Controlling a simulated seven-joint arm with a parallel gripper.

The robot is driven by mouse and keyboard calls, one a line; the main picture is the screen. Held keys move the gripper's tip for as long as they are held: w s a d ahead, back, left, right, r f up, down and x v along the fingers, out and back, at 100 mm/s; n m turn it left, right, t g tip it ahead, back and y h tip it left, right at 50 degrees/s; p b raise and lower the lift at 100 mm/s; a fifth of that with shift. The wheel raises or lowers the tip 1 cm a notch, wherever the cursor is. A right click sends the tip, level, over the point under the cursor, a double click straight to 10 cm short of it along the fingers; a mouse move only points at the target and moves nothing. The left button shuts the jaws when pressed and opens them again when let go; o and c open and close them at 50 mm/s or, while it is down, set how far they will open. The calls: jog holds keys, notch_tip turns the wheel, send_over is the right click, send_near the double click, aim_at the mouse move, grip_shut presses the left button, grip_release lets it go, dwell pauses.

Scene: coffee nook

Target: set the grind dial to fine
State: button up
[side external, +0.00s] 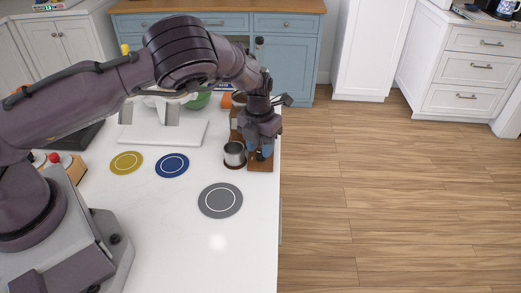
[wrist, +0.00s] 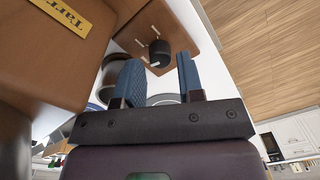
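The grind dial (wrist: 160,50) is a small black knob on a brown wooden base (wrist: 174,20), with short white marks around it in the wrist view. I cannot tell which mark it points to. My gripper (wrist: 158,62) points down with its blue fingers apart, and the dial shows between and beyond the fingertips. I cannot tell whether they touch it. In the side view my gripper (side external: 260,150) is low over the front of the wooden base (side external: 261,167) of the grinder, by the counter's right edge. My arm and gripper hide much of the grinder.
A metal cup (side external: 234,153) stands just left of the base. A brown body with a yellow label (wrist: 62,14) is close at the left in the wrist view. Grey (side external: 220,201), blue (side external: 172,165) and yellow (side external: 126,162) round mats lie on the white counter (side external: 160,220). The front counter is clear.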

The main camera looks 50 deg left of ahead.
aim_at(259, 152)
jog(key=shift+f, duration=0.9)
jog(key=shift+c, duration=0.5)
grip_shut()
jog(key=c, duration=0.5)
grip_release()
jog(key=shift+d+n, duration=0.1)
jog(key=shift+n, duration=1.3)
jog(key=shift+c, duration=0.2)
jog(key=o, duration=0.6)
jog(key=shift+o, duration=0.2)
jog(key=shift+r, duration=0.15)
notch_tip(259, 152, up, 13)
jog(key=shift+a, duration=0.2)
